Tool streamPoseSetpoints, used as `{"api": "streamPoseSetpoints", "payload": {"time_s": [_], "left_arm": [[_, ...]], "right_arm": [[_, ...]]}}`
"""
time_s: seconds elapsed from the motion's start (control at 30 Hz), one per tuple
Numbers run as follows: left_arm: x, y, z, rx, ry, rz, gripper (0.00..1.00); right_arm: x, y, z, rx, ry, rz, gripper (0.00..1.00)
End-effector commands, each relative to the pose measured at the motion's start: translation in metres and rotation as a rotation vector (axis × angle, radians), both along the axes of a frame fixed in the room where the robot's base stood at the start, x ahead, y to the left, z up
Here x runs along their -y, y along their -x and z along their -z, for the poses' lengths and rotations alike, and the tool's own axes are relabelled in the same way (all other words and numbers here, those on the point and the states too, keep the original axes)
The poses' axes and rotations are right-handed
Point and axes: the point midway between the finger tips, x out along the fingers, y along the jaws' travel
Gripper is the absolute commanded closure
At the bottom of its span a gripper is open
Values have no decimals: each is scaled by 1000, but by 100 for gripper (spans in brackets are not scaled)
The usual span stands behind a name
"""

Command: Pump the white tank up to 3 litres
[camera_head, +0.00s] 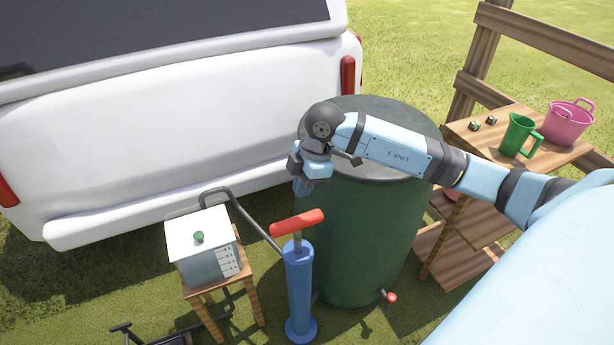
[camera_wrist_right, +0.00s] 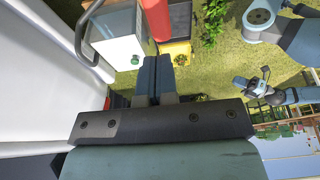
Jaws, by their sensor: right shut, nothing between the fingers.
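The white tank (camera_head: 200,245) stands on a small wooden stool, with a green knob on its lid and a marked scale on its side. I cannot read its level. It also shows in the right wrist view (camera_wrist_right: 118,40). The blue hand pump (camera_head: 300,290) stands upright to its right. The pump's red handle (camera_head: 297,222) sits a little above the body on a short visible shaft. My right gripper (camera_head: 305,180) is shut and empty, above and behind the handle, apart from it. Its fingers show in the right wrist view (camera_wrist_right: 157,75). My left gripper (camera_wrist_right: 248,87) is small there; its jaws are unclear.
A large green barrel (camera_head: 360,235) with a red tap stands right behind the pump. A white vehicle (camera_head: 180,120) fills the back left. A grey hose (camera_head: 258,225) arches between tank and pump. A wooden shelf (camera_head: 470,130) at right holds a green jug (camera_head: 516,135) and pink bucket (camera_head: 569,125).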

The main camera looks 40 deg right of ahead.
Motion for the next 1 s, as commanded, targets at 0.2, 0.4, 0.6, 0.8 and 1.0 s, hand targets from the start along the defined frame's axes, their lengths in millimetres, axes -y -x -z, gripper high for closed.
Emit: {"api": "streamPoseSetpoints", "payload": {"time_s": [0.2, 0.4, 0.6, 0.8, 1.0], "left_arm": [[2, -2, -3, 16, 12, 2, 100], [3, -2, -1, 20, 18, 4, 100], [4, -2, -2, 23, 20, 4, 100], [4, -3, -3, 25, 20, 5, 100], [4, -3, 1, 24, 21, 5, 100]], "right_arm": [[-12, -3, 46, -2, -1, 1, 100], [-11, -2, 72, -1, 0, 1, 100], [-11, -3, 79, 0, 1, 0, 100], [-11, -2, 79, 0, 0, 0, 100], [-11, -2, 92, -2, -1, 0, 100]]}}
